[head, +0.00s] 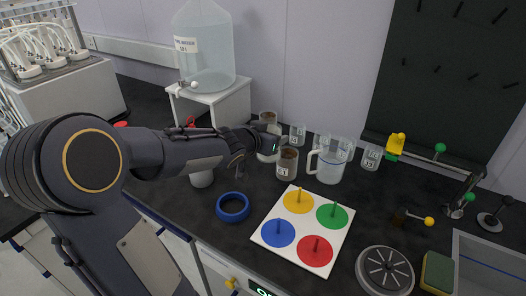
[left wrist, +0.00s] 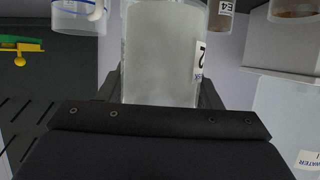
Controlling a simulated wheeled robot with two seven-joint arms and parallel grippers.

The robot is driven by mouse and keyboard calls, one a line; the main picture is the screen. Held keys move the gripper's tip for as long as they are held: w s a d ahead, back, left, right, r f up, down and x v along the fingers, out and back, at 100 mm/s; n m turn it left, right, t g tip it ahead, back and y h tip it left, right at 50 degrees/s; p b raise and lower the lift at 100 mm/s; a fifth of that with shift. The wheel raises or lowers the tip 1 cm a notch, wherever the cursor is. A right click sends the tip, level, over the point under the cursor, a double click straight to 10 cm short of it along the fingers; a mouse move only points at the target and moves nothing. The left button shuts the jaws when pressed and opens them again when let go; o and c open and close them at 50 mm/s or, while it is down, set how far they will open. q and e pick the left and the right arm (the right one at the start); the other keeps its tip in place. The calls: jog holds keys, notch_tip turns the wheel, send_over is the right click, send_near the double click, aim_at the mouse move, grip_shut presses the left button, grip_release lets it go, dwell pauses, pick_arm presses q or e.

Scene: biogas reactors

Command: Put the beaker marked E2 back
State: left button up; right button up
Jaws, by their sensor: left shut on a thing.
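My left gripper (head: 262,142) reaches in from the left and is shut on a clear beaker (head: 266,157) among the beakers by the back wall. In the left wrist view the held beaker (left wrist: 160,55) fills the space between the fingers and looks empty or pale inside. Its label is turned to the side; a "2" shows and the rest is cut off. I cannot tell from the head view whether its base touches the bench. A beaker with brown contents marked E4 (left wrist: 222,15) is close by in the wrist view. My right gripper is not in view.
A brown-filled beaker (head: 287,164) stands just right of the held one, and a handled jug (head: 330,165) beyond it. Several clear beakers line the wall. A white board with coloured discs (head: 299,230), a blue ring (head: 232,207) and a water tank (head: 205,50) are around.

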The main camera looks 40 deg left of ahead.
pick_arm(q)
jog(key=shift+w+a+f+b, duration=0.1)
jog(key=shift+w+a+f, duration=1.15)
jog(key=shift+a+f, duration=0.6)
jog(key=shift+w+a+f+b, duration=0.15)
jog(key=shift+w+a+f, duration=1.25)
jog(key=shift+f, duration=0.9)
jog(key=shift+w+a+f+b, duration=0.1)
jog(key=shift+w+a+f, duration=1.05)
jog(key=shift+a+f, duration=0.75)
jog(key=shift+d+f, duration=0.15)
jog(key=shift+f, duration=0.2)
jog(key=o, duration=0.8)
jog(key=shift+o, duration=0.2)
